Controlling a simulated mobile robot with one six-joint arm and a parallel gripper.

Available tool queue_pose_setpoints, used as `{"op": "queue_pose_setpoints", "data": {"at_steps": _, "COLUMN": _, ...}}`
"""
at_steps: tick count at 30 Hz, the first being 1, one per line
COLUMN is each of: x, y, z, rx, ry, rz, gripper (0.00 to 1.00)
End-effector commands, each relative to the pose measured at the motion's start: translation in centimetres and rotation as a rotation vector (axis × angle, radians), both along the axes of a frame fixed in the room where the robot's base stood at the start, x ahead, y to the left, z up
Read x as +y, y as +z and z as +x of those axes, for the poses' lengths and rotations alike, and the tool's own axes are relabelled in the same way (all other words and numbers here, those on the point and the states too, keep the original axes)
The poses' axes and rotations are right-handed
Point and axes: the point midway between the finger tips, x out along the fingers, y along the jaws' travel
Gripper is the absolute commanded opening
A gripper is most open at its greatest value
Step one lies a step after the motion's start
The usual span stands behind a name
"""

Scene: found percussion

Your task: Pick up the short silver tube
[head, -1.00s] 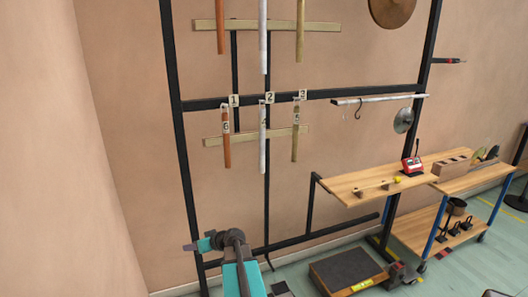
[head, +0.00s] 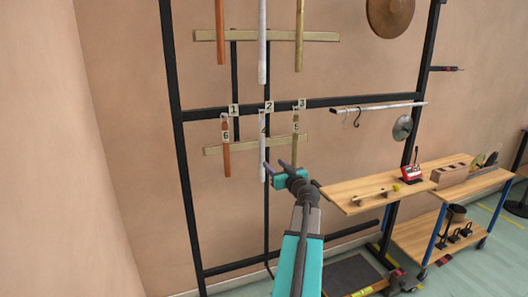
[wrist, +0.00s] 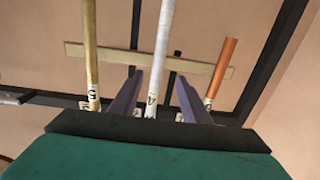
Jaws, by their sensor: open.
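The short silver tube (head: 262,150), labelled 4, hangs upright in the middle of the lower row on the rack. In the wrist view, which shows the tubes upside down, the silver tube (wrist: 163,45) runs between my two fingers in the picture. My gripper (head: 275,163) is open and empty. In the head view it is at the height of the tube's lower part, with its left fingertip close beside the tube. I cannot tell how far it is from the tube in depth.
The short copper tube (head: 226,150), labelled 6, hangs to the left, and the short brass tube (head: 296,132), labelled 5, to the right. A wooden cross bar (head: 243,146) crosses the row. Longer tubes hang above. A wooden bench (head: 350,200) stands right of my arm.

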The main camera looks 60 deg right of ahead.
Motion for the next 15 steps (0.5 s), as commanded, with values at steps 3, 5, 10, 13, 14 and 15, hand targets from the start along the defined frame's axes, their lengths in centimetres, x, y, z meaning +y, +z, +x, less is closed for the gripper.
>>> {"op": "queue_pose_setpoints", "data": {"at_steps": 3, "x": -0.62, "y": 0.88, "z": -0.85, "rx": -0.007, "ry": -0.017, "rz": -0.015, "gripper": 0.43}}
{"op": "queue_pose_setpoints", "data": {"at_steps": 5, "x": -0.67, "y": 0.96, "z": -0.93, "rx": -0.008, "ry": -0.018, "rz": -0.017, "gripper": 0.43}}
{"op": "queue_pose_setpoints", "data": {"at_steps": 10, "x": -0.63, "y": 0.91, "z": -0.87, "rx": -0.008, "ry": -0.017, "rz": -0.015, "gripper": 0.43}}
{"op": "queue_pose_setpoints", "data": {"at_steps": 13, "x": -0.63, "y": 0.9, "z": -0.83, "rx": -0.008, "ry": -0.017, "rz": -0.015, "gripper": 0.43}}
{"op": "queue_pose_setpoints", "data": {"at_steps": 14, "x": -0.64, "y": 0.9, "z": -0.8, "rx": -0.007, "ry": -0.017, "rz": -0.015, "gripper": 0.43}}
{"op": "queue_pose_setpoints", "data": {"at_steps": 15, "x": -0.7, "y": 0.92, "z": -0.71, "rx": -0.007, "ry": -0.016, "rz": -0.015, "gripper": 0.43}}
